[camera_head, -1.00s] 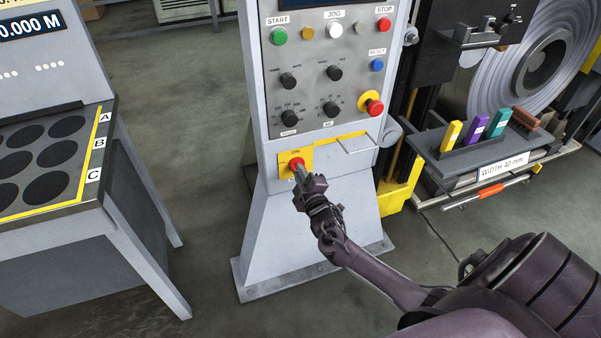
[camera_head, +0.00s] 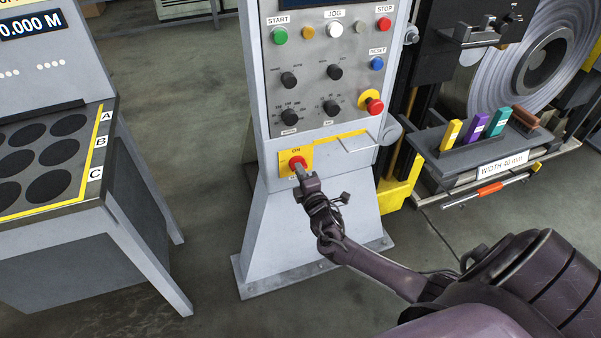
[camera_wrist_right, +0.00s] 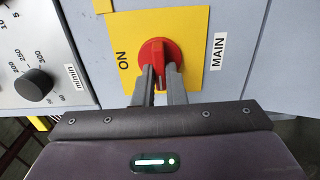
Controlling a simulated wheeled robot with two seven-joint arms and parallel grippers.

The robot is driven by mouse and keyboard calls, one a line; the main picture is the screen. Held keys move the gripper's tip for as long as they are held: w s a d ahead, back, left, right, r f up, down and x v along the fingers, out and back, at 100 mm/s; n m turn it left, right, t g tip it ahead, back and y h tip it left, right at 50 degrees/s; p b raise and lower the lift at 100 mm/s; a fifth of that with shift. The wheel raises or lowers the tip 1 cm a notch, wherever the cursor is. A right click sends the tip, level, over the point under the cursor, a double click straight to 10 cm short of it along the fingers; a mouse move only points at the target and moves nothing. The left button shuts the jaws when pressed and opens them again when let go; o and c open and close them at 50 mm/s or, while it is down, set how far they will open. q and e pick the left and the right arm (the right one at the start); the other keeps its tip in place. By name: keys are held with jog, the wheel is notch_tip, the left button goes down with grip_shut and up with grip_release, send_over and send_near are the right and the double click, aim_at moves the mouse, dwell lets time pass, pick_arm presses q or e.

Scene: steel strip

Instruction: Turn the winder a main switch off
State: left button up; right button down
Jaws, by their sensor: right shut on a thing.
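The main switch is a red rotary knob (camera_wrist_right: 159,56) on a yellow plate (camera_wrist_right: 193,28) marked ON, with a MAIN label (camera_wrist_right: 218,51) beside it. In the head view the knob (camera_head: 297,161) sits low on the grey control pedestal (camera_head: 262,215), partly hidden by my gripper. My right gripper (camera_head: 302,172) reaches it from the front. In the right wrist view its two fingers (camera_wrist_right: 159,80) are shut on the knob's grip, one on each side. My left gripper is not in view.
Above the switch are dark selector knobs (camera_head: 289,79), a START button (camera_head: 280,36), a STOP button (camera_head: 384,24) and an emergency stop (camera_head: 374,106). A small bar handle (camera_head: 357,144) juts out close to the right. A table with round recesses (camera_head: 40,160) stands at left.

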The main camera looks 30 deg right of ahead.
jog(key=c, duration=1.5)
grip_release()
jog(key=v, duration=0.7)
jog(key=shift+s, duration=0.4)
